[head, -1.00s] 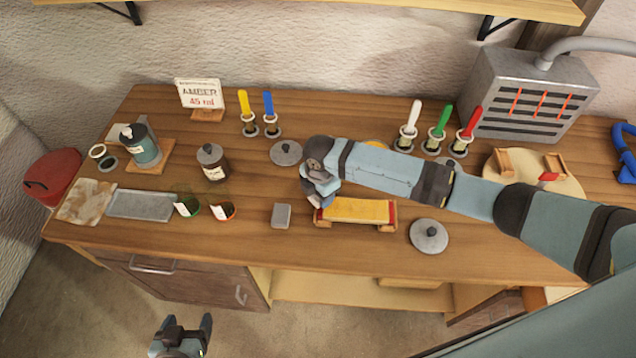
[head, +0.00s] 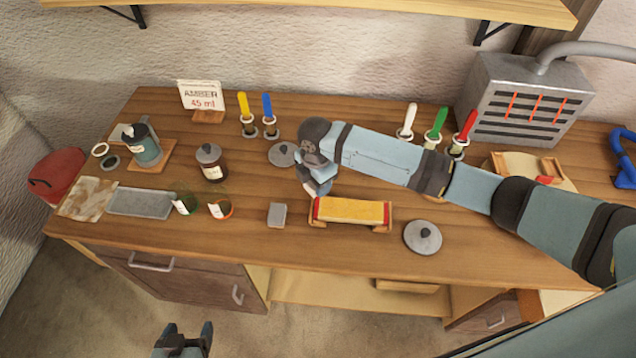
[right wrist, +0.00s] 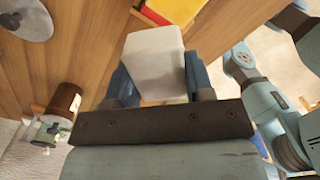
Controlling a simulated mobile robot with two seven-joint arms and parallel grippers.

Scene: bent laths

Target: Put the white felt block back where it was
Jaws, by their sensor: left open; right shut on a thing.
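The white felt block (right wrist: 152,58) is between the two fingers of my right gripper (right wrist: 158,80) in the right wrist view. The gripper is shut on it. In the head view my right gripper (head: 317,188) is over the bench at the left end of the yellow pad with red ends (head: 350,210), which lies on a wooden rest. The held block is not clearly seen there, as the gripper hides it. My left gripper (head: 188,337) is open and empty, low in front of the bench.
A grey block (head: 277,214) lies left of the rest. Lids (head: 423,237), a brown bottle (head: 211,162), a teal jar (head: 144,148) and two small cups (head: 220,209) stand around. Upright coloured-handled tools line the back. Bare wood lies between the rest and front edge.

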